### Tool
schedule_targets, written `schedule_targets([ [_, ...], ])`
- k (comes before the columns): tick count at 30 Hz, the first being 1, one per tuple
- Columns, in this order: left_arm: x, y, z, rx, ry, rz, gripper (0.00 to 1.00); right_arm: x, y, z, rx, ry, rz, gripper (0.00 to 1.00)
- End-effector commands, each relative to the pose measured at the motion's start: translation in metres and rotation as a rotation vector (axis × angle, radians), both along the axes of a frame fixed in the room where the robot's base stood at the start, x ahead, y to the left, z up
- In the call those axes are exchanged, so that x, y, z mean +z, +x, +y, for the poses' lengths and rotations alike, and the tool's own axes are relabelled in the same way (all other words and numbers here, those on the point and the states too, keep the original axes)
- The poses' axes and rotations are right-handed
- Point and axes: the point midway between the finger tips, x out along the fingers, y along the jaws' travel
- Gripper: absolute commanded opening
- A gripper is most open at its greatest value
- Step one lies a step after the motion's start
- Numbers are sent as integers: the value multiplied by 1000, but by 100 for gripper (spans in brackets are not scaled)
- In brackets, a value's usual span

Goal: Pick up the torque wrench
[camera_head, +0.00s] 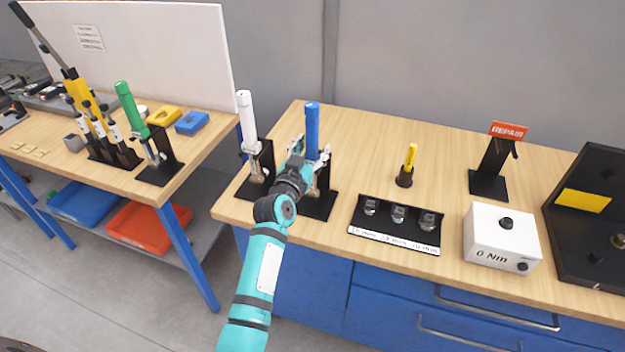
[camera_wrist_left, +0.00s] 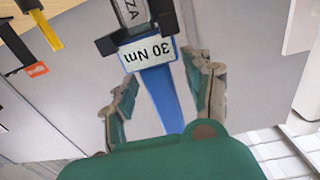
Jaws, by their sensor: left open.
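A torque wrench with a blue handle (camera_head: 312,122) stands upright in a black stand (camera_head: 318,207) on the workbench. In the left wrist view the blue wrench (camera_wrist_left: 166,98) with a "30 Nm" label lies between the two fingers of the left gripper (camera_wrist_left: 165,88). The fingers are open, with a gap on both sides of the wrench. Torque wrenches with a white handle (camera_head: 246,115) and a green handle (camera_head: 130,105) stand in stands to the left. My right gripper is not in view.
On the same bench (camera_head: 365,136) are a tray with sockets (camera_head: 395,224), a yellow-handled tool (camera_head: 410,158), a REPAIR stand (camera_head: 493,165) and a white 0 Nm box (camera_head: 500,238). The white-handled wrench stands close on the left. A second table (camera_head: 195,150) is further left.

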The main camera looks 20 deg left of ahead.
Motion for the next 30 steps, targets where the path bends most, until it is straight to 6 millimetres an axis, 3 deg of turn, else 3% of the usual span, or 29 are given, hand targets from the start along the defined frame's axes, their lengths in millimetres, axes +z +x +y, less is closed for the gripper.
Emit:
schedule_targets([
  [8,1,4,-1,0,0,0,52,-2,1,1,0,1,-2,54],
  [20,0,4,0,0,0,1,0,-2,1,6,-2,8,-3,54],
  [30,4,4,0,1,0,-8,0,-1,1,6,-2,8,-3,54],
])
